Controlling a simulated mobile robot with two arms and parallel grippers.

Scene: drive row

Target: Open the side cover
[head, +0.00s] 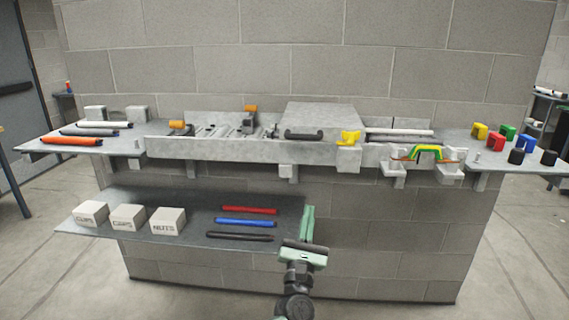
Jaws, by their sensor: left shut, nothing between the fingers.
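A grey box-like cover (322,117) sits on the long grey machine bed on the wall, right of the bed's middle. A black handle (304,134) runs along its front. The cover looks closed, and what is under it is hidden. A yellow latch-like part (348,138) is at its front right corner. My left gripper (307,212) is shut and empty. It is low in front of the wall, at the right end of the lower shelf, well below the handle and apart from it. My right gripper is not in view.
The lower shelf (190,247) holds white labelled boxes (127,217) and red, blue and black rods (246,222). Side shelves hold rods (72,141) at left and coloured blocks (507,132) at right. A green and yellow part (425,152) hangs at the bed's right front. The floor at right is clear.

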